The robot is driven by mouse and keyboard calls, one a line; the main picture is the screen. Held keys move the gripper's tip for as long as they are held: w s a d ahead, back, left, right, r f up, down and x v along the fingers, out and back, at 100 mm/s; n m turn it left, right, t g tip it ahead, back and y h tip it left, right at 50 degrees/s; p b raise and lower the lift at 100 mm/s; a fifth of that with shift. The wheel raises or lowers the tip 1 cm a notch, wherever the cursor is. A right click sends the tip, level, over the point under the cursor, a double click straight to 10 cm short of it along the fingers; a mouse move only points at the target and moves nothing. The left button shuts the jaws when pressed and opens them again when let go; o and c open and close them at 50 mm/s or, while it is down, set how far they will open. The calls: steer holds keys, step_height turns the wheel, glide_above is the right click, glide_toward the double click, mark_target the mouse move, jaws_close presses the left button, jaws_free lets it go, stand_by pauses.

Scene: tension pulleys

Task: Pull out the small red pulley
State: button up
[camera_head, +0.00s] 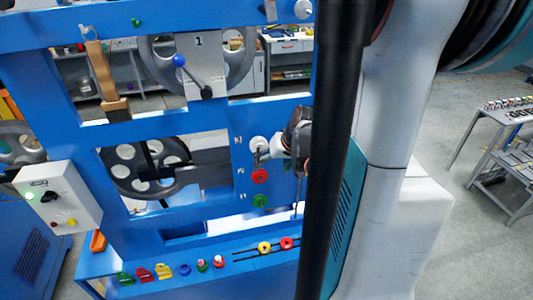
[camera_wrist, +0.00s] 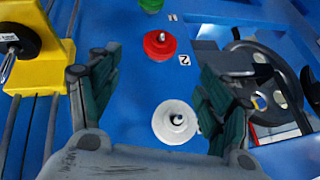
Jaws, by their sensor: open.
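A small red pulley (camera_head: 260,176) is mounted on the upright blue panel, between a white pulley (camera_head: 259,143) above and a green pulley (camera_head: 260,201) below. In the wrist view, the red pulley (camera_wrist: 160,45) shows near the top, beside a label "2". The white pulley (camera_wrist: 175,122) lies lower, in the space framed by the fingers. My gripper (camera_wrist: 158,70) is open and empty, its fingers apart. In the head view, my gripper (camera_head: 276,150) is just right of the white pulley, partly hidden by my arm. I cannot tell whether it touches it.
The lower blue ledge (camera_head: 190,284) carries small coloured parts, including a yellow ring (camera_head: 264,247) and a red ring (camera_head: 287,243). A large spoked wheel (camera_head: 145,168) is left of the pulleys. A yellow block (camera_wrist: 35,45) with a black knob is left in the wrist view.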

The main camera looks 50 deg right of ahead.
mark_target(261, 175)
steer(key=b+x, duration=0.8)
steer(key=x, duration=0.5)
steer(key=shift+w+f, duration=0.15)
steer(key=shift+f, duration=0.1)
steer(key=c, duration=1.2)
